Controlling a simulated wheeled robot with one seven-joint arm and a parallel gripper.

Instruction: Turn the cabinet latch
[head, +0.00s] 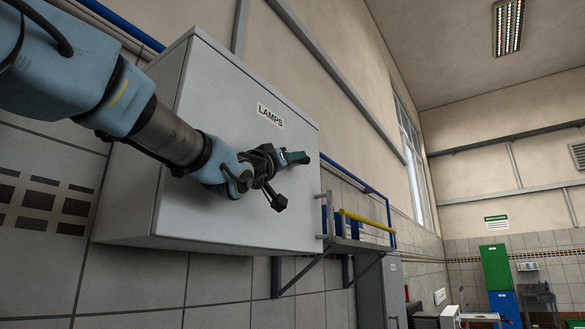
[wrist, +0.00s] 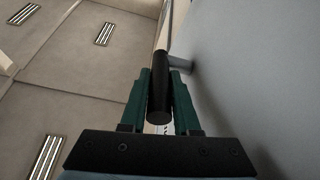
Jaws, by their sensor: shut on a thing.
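The grey cabinet (head: 232,205) with a "LAMPS" label hangs on the wall in the head view; its door also fills the right of the wrist view (wrist: 270,70). My gripper (head: 298,157) is in front of the door, toward its right side. In the wrist view my gripper (wrist: 160,78) has its green fingers closed on either side of the black grip of the latch handle (wrist: 160,92). In the head view the fingers hide the latch.
A metal platform with a yellow rail (head: 366,219) and blue posts stands right of the cabinet. A blue pipe (head: 350,178) runs along the wall there. A green cabinet (head: 495,267) stands farther off. The space in front of the door is clear apart from my arm.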

